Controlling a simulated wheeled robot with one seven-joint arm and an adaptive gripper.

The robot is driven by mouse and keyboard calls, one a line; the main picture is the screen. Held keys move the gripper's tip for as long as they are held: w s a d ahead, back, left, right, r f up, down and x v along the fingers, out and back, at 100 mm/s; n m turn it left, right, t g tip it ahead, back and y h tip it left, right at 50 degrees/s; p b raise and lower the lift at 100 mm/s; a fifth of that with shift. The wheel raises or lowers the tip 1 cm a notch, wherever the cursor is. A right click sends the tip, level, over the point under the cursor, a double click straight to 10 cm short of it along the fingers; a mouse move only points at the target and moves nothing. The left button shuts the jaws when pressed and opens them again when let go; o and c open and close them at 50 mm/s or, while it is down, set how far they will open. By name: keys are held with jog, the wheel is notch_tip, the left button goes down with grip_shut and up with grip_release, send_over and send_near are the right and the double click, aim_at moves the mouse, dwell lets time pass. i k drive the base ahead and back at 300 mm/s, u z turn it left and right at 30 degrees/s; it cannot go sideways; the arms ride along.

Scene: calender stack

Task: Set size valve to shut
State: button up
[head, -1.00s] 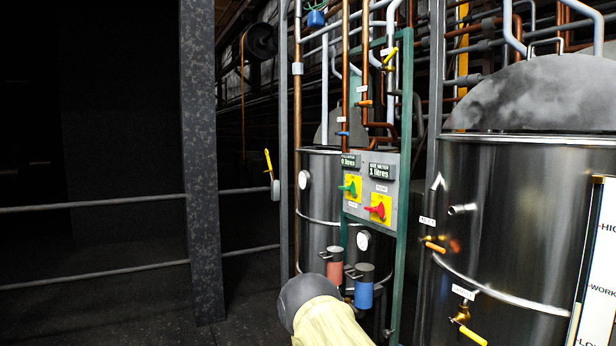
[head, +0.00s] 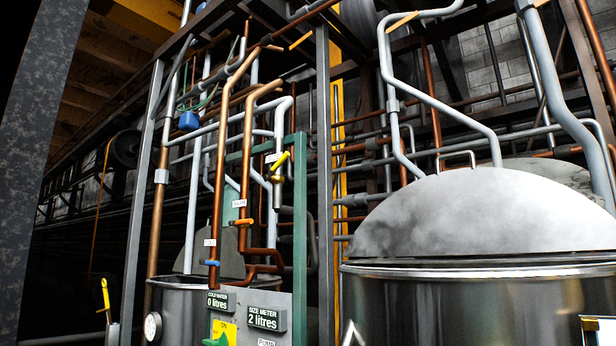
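Three small labelled valves show on the pipes above the meter panel, and their labels are too small for me to read surely. One has a yellow handle (head: 281,161) slanting up to the right at the end of a grey pipe. One has an orange handle (head: 243,222) lying roughly level on a copper pipe. One has a blue handle (head: 211,263) on another copper pipe. I cannot tell which is the size valve. The size meter (head: 266,319) reads 2 litres. My gripper is not in view.
The cold water meter (head: 221,301) reads 0 litres, above a green switch (head: 216,338) cut off by the bottom edge. A large steel tank (head: 480,300) fills the lower right. A dark upright post (head: 62,130) stands at left.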

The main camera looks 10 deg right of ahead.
aim_at(267, 177)
jog(key=k, duration=1.1)
jog(key=u, duration=0.7)
jog(key=i, duration=1.25)
jog(key=z, duration=0.45)
